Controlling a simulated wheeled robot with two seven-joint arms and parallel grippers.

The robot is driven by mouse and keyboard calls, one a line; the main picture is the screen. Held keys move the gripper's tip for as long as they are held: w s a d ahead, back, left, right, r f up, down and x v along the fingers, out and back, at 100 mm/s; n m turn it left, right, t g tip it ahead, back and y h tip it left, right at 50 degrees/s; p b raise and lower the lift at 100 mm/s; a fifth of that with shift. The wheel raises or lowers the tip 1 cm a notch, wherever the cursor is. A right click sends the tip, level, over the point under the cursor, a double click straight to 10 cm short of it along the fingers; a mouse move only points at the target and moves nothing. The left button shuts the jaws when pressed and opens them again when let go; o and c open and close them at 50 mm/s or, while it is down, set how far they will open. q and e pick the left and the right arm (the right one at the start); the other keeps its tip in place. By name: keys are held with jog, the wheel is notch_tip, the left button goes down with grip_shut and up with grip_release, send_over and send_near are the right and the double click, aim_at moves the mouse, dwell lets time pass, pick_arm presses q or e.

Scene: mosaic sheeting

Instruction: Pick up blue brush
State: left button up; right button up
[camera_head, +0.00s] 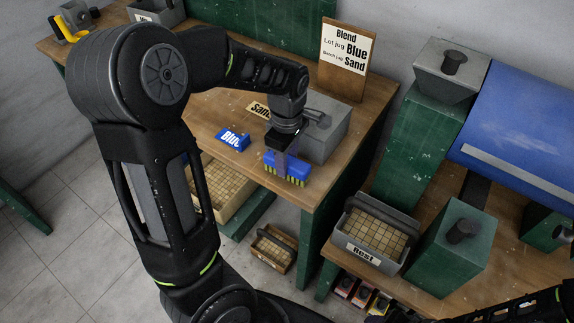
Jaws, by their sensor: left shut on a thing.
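The blue brush (293,164) has a blue body with yellow bristles pointing down. It is at the front part of the wooden table (345,125), near its right corner. My left gripper (283,158) points down from above and is shut on the blue brush. Whether the bristles touch the table top or hang just above it, I cannot tell. The fingers partly cover the brush's left side. Of my right arm only a dark piece shows at the bottom right; its gripper is not seen.
A blue block labelled "Blue" (233,140) lies left of the brush. A grey box (326,134) stands close behind it, with a "Sand" label (259,109) nearby. A sign (346,50) stands at the back. A grey tile tray labelled "Best" (361,252) sits on the right bench.

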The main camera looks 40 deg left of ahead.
pick_arm(q)
grip_shut()
notch_tip(320, 180, up, 10)
jog(key=shift+r, duration=0.1)
dwell(0.6)
dwell(0.4)
jog(key=shift+o, duration=0.9)
grip_release()
jog(key=c, duration=0.7)
